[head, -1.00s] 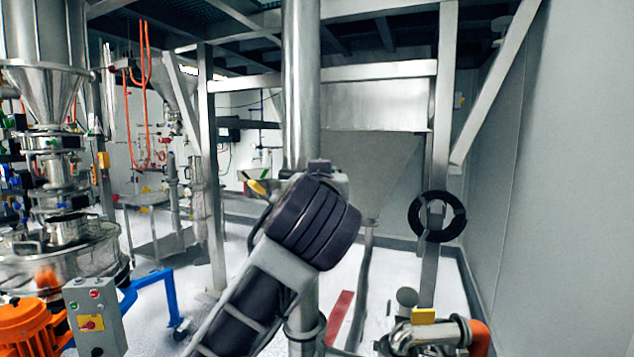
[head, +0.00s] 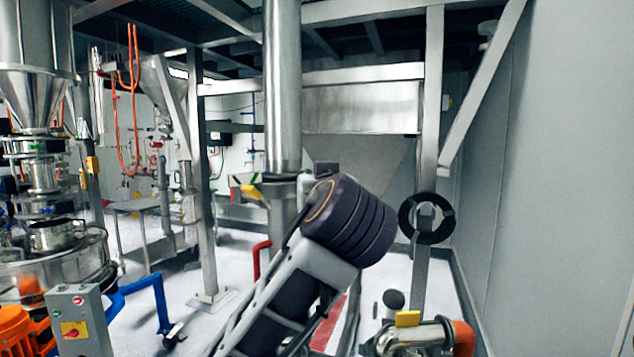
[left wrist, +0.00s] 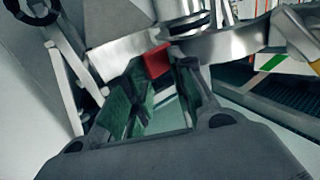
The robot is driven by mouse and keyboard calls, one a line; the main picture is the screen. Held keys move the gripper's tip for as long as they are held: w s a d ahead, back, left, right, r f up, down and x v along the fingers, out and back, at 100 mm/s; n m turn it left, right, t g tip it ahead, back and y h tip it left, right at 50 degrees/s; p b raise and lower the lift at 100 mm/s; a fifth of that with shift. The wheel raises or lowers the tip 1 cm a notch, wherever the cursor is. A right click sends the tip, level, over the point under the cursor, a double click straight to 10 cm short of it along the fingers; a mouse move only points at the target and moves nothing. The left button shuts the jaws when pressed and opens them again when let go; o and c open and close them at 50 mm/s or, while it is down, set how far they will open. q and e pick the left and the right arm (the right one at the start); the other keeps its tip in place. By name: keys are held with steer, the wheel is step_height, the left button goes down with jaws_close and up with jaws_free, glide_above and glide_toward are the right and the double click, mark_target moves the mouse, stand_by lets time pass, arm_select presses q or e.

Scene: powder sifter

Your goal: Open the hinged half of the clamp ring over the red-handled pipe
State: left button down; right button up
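A tall steel pipe (head: 283,90) stands left of centre in the head view. A metal clamp ring (head: 277,178) is around it, with a yellow piece (head: 252,191) on its left side. A red handle (head: 262,258) shows lower down, beside the pipe. My left arm's dark wrist rises right of the pipe and hides its gripper in the head view. In the left wrist view my left gripper (left wrist: 159,68) has its fingers apart. A red block (left wrist: 157,60) lies at the fingertips beside a curved steel band (left wrist: 125,50); I cannot tell whether they touch. My right gripper is not seen.
A black handwheel (head: 426,218) is mounted on a frame post at right. A steel sifter (head: 55,255), a grey button box (head: 75,325) and a blue-legged stand (head: 140,287) are at left. Bent pipework (head: 415,335) is low at right. Some floor behind is clear.

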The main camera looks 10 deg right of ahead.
arm_select(q)
steer(key=c, duration=1.5)
jaws_free()
steer(key=shift+w+a+r, duration=0.25)
steer(key=shift+r, duration=0.15)
steer(key=shift+c, duration=0.2)
steer(key=shift+w+d+f, duration=0.15)
steer(key=shift+w+f, duration=0.3)
steer(key=shift+w, duration=0.1)
steer(key=shift+s+f, duration=0.1)
steer(key=shift+s, duration=0.1)
steer(key=s, duration=1.2)
steer(key=shift+a, duration=0.4)
